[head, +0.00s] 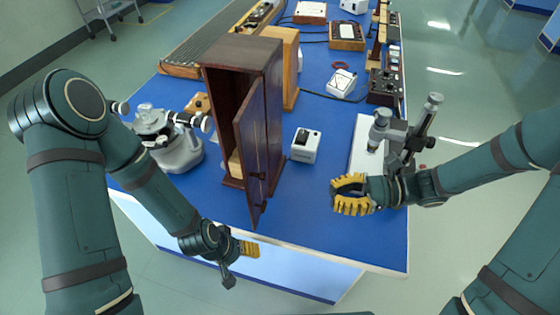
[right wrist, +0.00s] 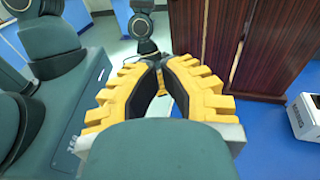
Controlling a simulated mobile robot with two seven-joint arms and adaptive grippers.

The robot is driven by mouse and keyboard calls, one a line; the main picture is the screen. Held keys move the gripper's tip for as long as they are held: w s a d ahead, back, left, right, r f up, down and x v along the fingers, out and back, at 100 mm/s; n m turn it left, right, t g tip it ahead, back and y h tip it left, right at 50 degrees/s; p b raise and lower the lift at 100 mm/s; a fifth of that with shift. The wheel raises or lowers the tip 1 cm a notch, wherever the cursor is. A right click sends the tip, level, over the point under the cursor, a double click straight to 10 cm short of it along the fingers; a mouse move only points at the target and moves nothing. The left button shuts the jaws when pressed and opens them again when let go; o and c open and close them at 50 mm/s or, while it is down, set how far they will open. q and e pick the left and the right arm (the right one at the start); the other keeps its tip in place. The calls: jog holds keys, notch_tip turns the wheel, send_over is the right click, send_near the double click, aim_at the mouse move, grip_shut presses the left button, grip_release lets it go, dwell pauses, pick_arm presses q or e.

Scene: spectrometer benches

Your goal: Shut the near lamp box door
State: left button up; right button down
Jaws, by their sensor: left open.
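The near lamp box (head: 245,50) is a tall dark red-brown wooden cabinet near the front of the blue bench. Its door (head: 256,150) stands ajar toward me on the box's right side, with dark knobs on its outer face. Dark wood panels (right wrist: 275,45) of the box and door show in the right wrist view. My left gripper (head: 249,249) is open, low in front of the bench edge and below the door, apart from it. My right gripper (head: 340,195) is right of the box, apart from the door. In the right wrist view its fingertips (right wrist: 162,65) meet with nothing between them.
A small white box (head: 306,146) stands right of the lamp box. A grey instrument (head: 175,148) stands left of it, and another microscope-like one (head: 405,140) is beside my right forearm. A lighter wooden box (head: 288,60) stands behind. Bare blue bench lies before the white box.

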notch_tip(320, 180, up, 2)
jog(key=w+y, duration=0.1)
jog(key=w, duration=0.1)
jog(key=b, duration=0.2)
send_near(249, 182)
jog(key=shift+t, duration=0.3)
jog(key=a, duration=0.5)
jog(key=shift+s+r, duration=0.2)
jog(key=shift+s, duration=0.05)
pick_arm(q)
jog(key=shift+x, duration=0.8)
jog(key=shift+s+a, duration=0.15)
jog(key=shift+s, duration=0.15)
pick_arm(e)
jog(key=shift+a+m+t, duration=0.1)
jog(key=shift+m+t, duration=0.2)
jog(key=shift+m, duration=0.1)
